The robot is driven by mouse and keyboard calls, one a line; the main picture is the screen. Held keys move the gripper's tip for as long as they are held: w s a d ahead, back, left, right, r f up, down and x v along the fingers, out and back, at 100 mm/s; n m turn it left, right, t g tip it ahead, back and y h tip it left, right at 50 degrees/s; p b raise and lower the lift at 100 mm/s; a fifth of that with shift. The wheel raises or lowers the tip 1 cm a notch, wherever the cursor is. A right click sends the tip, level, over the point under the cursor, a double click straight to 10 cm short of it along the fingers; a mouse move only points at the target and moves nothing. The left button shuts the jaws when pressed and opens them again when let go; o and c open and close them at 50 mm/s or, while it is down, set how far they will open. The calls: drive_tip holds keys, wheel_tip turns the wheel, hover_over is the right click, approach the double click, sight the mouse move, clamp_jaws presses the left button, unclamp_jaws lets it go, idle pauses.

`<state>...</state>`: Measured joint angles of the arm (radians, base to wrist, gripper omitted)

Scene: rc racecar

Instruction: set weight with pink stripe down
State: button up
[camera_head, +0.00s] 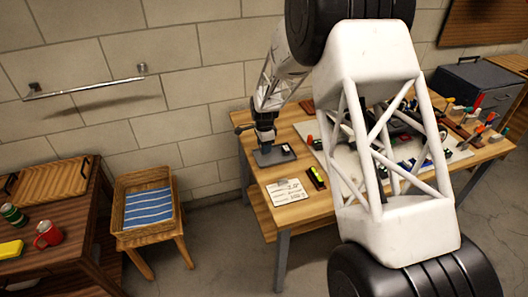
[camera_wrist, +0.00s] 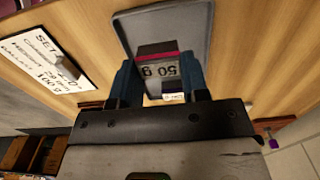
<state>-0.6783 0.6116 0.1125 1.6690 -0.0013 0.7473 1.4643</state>
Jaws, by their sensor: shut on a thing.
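In the head view my gripper (camera_head: 265,138) points down at the plate (camera_head: 268,158) on the workbench's left end, and the weight is hidden there. A small pale label or display (camera_wrist: 173,97) shows just below the weight in the wrist view.
A white printed card (camera_head: 288,191) lies beside the plate. A small dark block with yellow and red (camera_head: 317,178) lies right of the card. Tools crowd the bench's right side.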

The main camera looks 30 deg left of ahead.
drive_tip(key=shift+w+a, duration=0.2)
drive_tip(key=shift+w, duration=0.05)
drive_tip(key=shift+f, duration=1.8)
drive_tip(key=shift+f, duration=0.1)
drive_tip(key=o, duration=0.9)
wheel_tip(320, 180, up, 12)
drive_tip(key=shift+f, duration=0.1)
drive_tip(key=shift+r, duration=0.25)
